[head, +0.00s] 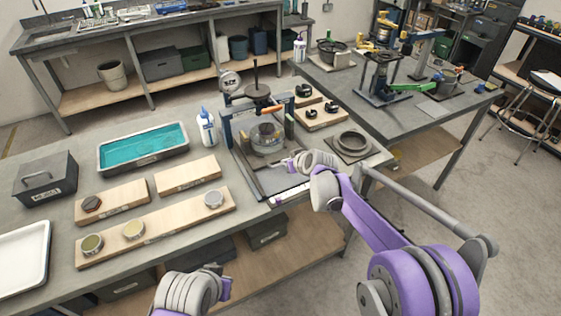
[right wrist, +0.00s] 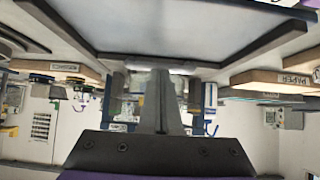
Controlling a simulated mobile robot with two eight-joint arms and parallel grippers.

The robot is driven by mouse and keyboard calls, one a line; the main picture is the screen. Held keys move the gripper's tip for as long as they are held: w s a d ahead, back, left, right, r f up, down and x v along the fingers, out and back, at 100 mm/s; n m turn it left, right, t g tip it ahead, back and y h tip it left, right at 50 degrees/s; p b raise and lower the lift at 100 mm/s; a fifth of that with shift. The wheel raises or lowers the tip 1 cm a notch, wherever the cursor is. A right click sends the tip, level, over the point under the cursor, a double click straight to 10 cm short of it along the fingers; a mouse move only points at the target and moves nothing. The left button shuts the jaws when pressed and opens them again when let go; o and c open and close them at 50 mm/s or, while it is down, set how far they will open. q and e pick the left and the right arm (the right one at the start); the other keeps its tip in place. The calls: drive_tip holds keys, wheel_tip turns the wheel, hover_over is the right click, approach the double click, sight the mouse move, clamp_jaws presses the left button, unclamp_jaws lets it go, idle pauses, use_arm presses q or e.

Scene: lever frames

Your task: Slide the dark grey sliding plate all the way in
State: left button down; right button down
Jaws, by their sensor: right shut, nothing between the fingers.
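The lever frame (head: 234,128) stands upright near the table's right end, with a round vessel (head: 266,138) inside it. The dark grey sliding plate (head: 277,180) lies low at the frame's front, reaching toward the table's front edge. How far it sits inside the frame is hard to tell. My right gripper (head: 289,165) is over the plate's right side, close to the frame. In the right wrist view its fingers (right wrist: 163,90) are shut and empty, pointing at the frame. Whether they touch the plate cannot be told. My left wrist shows at the bottom edge; its fingers are out of sight.
Wooden boards with round pieces (head: 133,230), a teal-filled tray (head: 143,147) and a grey box (head: 45,178) are to the left. A white bottle (head: 206,127) stands beside the frame. A board with a dark ring (head: 353,143) is close on the right.

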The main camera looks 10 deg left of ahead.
sight(275, 149)
drive_tip(key=shift+w+a+p, duration=0.2)
drive_tip(key=shift+w+a, duration=0.45)
drive_tip(key=shift+w, duration=0.25)
drive_tip(key=shift+w+a+p, duration=0.25)
drive_tip(key=shift+w+a, duration=0.4)
drive_tip(key=shift+w, duration=0.2)
drive_tip(key=shift+w+a+p, duration=0.2)
drive_tip(key=shift+w+a, duration=0.45)
drive_tip(key=shift+w, duration=0.25)
drive_tip(key=shift+s+d+r, duration=0.5)
drive_tip(key=shift+s+d, duration=0.1)
drive_tip(key=shift+s, duration=0.2)
drive_tip(key=shift+s+d+r, duration=0.5)
drive_tip(key=shift+s+d, duration=0.1)
drive_tip(key=shift+s, duration=0.25)
drive_tip(key=shift+s+d+r, duration=0.5)
drive_tip(key=shift+s+d, duration=0.1)
drive_tip(key=shift+s, duration=0.2)
